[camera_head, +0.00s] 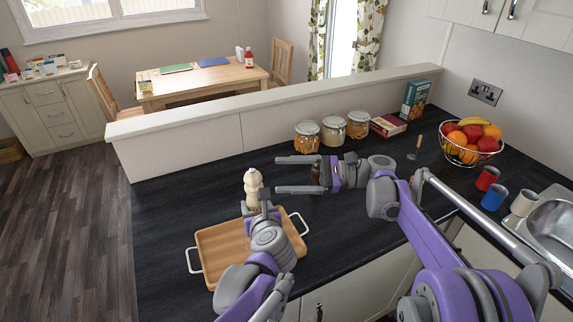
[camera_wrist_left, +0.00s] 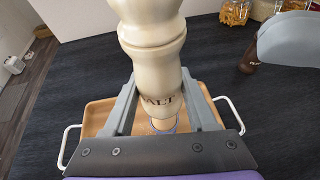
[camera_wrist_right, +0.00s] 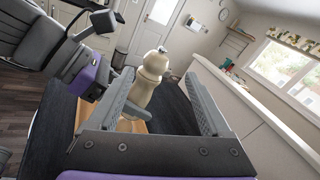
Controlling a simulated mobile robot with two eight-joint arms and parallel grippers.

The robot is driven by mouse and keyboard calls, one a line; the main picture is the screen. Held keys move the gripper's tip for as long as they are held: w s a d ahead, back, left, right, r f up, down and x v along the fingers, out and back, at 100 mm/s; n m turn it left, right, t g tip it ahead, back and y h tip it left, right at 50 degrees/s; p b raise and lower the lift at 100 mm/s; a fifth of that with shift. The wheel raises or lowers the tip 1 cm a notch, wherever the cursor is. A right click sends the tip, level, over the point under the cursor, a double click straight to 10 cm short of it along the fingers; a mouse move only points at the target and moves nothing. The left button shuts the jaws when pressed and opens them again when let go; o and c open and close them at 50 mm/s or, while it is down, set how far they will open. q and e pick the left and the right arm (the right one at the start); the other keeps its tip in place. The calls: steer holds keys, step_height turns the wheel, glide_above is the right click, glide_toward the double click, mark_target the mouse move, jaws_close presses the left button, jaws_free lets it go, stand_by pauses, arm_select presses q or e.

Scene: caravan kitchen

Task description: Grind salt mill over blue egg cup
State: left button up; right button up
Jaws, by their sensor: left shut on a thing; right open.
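The cream salt mill (camera_head: 253,184) stands upright above the wooden tray (camera_head: 217,244); its lettering shows in the left wrist view (camera_wrist_left: 152,52). My left gripper (camera_head: 258,196) is shut on its lower body. Below the mill, a small bluish rim with a tan inside (camera_wrist_left: 164,126) shows in the left wrist view, probably the blue egg cup; the mill and gripper hide most of it. My right gripper (camera_head: 284,175) is open and empty, its fingers pointing left towards the mill's upper part. The mill also shows beyond those fingers in the right wrist view (camera_wrist_right: 146,85).
A dark brown mill (camera_head: 316,173) stands by my right gripper, partly hidden. Glass jars (camera_head: 333,131), boxes (camera_head: 388,125) and a fruit basket (camera_head: 471,142) line the back. Red (camera_head: 487,178), blue (camera_head: 494,197) and cream (camera_head: 523,203) mugs stand near the sink (camera_head: 556,225). Counter left of the tray is clear.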

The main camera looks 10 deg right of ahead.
steer(key=shift+s+a+m+t, duration=0.4)
steer(key=shift+s+m+t, duration=0.4)
steer(key=shift+t, duration=0.4)
steer(key=w+a+m+t+h, duration=0.2)
steer(key=w+a+m+t, duration=0.15)
steer(key=a, duration=0.75)
steer(key=s+d+n+g+y, duration=0.2)
steer(key=d+n+g, duration=0.45)
steer(key=d, duration=0.55)
steer(key=s+a+r+m+t+h, duration=0.1)
steer(key=s+r+m+t, duration=0.3)
steer(key=m, duration=1.1)
steer(key=shift+s+r+t+h, duration=0.15)
steer(key=shift+r+t+h, duration=0.9)
steer(key=shift+t, duration=1.15)
steer(key=shift+a+r, duration=0.1)
steer(key=shift+r, duration=0.1)
